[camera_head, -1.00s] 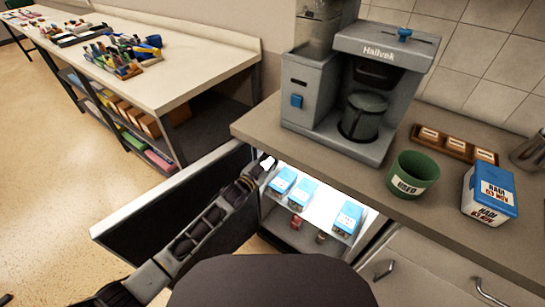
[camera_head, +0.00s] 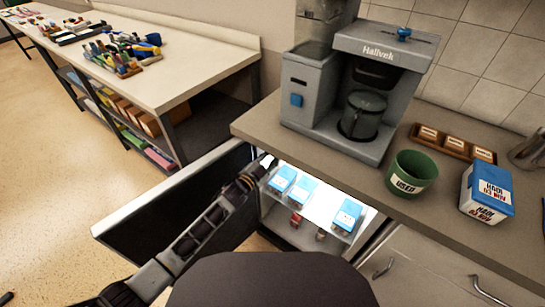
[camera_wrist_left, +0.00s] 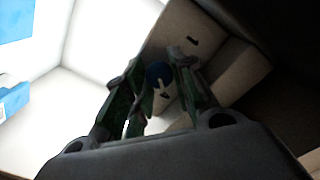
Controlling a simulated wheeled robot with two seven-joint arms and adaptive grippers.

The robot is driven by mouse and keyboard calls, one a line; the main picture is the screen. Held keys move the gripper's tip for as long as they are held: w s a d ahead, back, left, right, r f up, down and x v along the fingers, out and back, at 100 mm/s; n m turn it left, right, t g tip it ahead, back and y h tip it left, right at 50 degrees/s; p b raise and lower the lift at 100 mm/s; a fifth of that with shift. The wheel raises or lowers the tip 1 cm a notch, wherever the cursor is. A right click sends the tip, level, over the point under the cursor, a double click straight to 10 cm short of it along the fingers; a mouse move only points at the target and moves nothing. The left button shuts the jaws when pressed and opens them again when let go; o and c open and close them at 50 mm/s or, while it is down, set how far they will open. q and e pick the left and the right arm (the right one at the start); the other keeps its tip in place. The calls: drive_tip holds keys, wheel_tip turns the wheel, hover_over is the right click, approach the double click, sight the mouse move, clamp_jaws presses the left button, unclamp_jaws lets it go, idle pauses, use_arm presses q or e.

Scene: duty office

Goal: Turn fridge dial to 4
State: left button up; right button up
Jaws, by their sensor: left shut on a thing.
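The small fridge under the counter is open, with its lit inside showing in the head view and its dark-lined door (camera_head: 160,215) swung out to the left. The blue round dial (camera_wrist_left: 158,73) is on a beige housing (camera_wrist_left: 192,45) inside the fridge, seen in the left wrist view. My left gripper (camera_wrist_left: 160,68) has its fingers on either side of the dial and is shut on it. In the head view my left gripper (camera_head: 265,164) reaches into the upper left of the fridge opening, and the dial is hidden. The dial's number marks cannot be read. My right gripper is not in view.
Blue-and-white boxes (camera_head: 303,190) stand on the fridge shelf, with small jars (camera_head: 296,219) below. The counter (camera_head: 262,128) above holds a coffee machine (camera_head: 370,75), a green cup (camera_head: 411,173) and a blue-topped box (camera_head: 487,194). A long workbench (camera_head: 190,75) stands at left.

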use_arm(q)
drive_tip(key=o, duration=1)
drive_tip(key=shift+o, duration=0.2)
drive_tip(key=v, duration=0.8)
idle(0.5)
